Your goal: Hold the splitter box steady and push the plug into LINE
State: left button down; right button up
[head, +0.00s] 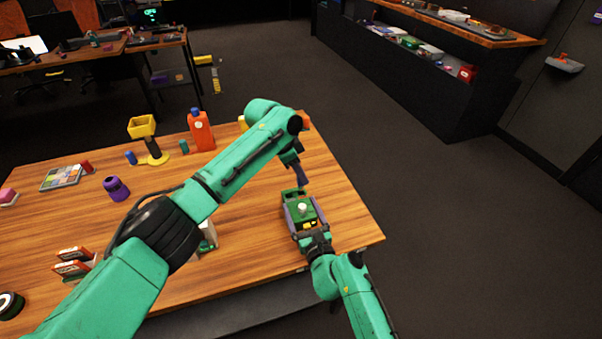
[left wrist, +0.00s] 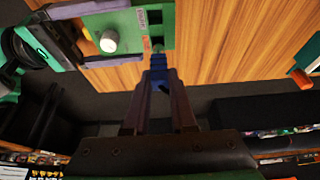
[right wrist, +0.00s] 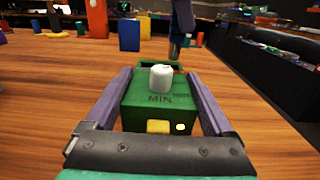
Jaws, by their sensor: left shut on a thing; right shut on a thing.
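The green splitter box (head: 300,206) sits at the table's right part, with a white knob on top. My right gripper (head: 304,212) is shut on it, its purple fingers along both sides. In the right wrist view the box (right wrist: 150,102) shows "MIN" and a yellow button. My left gripper (left wrist: 160,95) is shut on a blue plug (left wrist: 159,72) beyond the box's far end. The plug's grey tip points at the box (left wrist: 188,25), close to an orange label. I cannot tell whether the tip is inside a socket. The labels are too small to read surely.
The table's right edge (head: 360,205) is close to the box.

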aim_at(301, 182)
pick_arm(q)
jog(key=shift+f, duration=1.6)
dwell(0.3)
jog(key=c, duration=0.7)
grip_release()
jog(key=shift+f, duration=0.1)
jog(key=shift+o, duration=0.2)
jog(key=v, duration=1.2)
jog(key=w+d+v, duration=0.1)
jog(key=v, duration=0.9)
jog(key=shift+s+a+r, duration=0.15)
jog(key=shift+s+r, duration=0.25)
jog(key=shift+r, duration=0.15)
